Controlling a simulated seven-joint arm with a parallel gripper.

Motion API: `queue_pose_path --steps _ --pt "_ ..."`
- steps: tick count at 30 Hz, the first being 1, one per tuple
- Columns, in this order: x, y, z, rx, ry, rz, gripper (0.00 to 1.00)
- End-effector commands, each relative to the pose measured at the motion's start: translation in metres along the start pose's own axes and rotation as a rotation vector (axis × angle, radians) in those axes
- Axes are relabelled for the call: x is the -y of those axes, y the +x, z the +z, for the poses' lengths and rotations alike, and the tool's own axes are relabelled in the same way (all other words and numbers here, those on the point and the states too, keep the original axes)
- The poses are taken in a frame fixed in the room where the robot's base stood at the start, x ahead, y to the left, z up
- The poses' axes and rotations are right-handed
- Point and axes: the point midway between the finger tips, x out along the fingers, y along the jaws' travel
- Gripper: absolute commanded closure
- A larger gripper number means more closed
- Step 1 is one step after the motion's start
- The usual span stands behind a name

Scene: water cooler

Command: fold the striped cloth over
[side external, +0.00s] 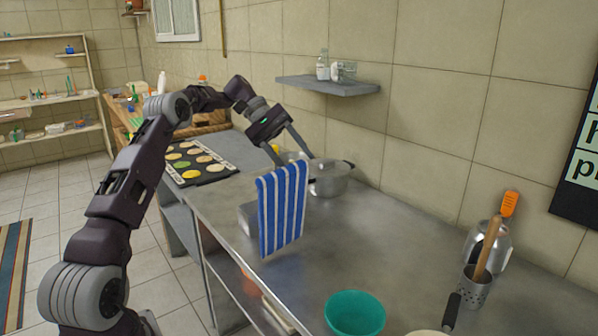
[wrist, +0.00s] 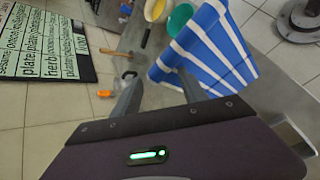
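The blue and white striped cloth (side external: 283,212) stands upright above the steel counter in the side view, its stripes running up and down. What holds it up is hidden. In the wrist view the cloth (wrist: 205,50) fills the upper right, by the right fingertip. My gripper (side external: 294,160) points down at the cloth's top edge, its two fingers spread apart. The wrist view also shows the fingers of my gripper (wrist: 157,80) apart, with no cloth visibly pinched between them. I cannot tell whether a fingertip touches the cloth.
A metal pot (side external: 330,180) stands close behind the cloth near the wall. A dark tray (side external: 198,163) of round items lies at the left. A teal bowl (side external: 355,313) and a utensil holder (side external: 476,288) are at the front right. A wall shelf (side external: 328,86) is above. The middle counter is clear.

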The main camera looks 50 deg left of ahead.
Motion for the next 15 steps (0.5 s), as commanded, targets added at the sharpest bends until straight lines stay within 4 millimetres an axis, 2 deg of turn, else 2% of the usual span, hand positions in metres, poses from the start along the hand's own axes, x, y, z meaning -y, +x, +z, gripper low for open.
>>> queue_pose_path --steps 1,3,6,12,15 --pt "-0.008 0.011 0.016 -0.071 0.034 -0.139 0.51" --pt "-0.007 0.032 0.033 -0.136 0.191 -0.360 0.51" --pt "-0.004 0.045 0.051 -0.189 0.424 -0.614 0.51" --pt "-0.007 0.037 0.077 -0.249 0.807 -0.992 0.51" --pt "-0.005 0.035 0.077 -0.254 0.869 -1.057 0.51"
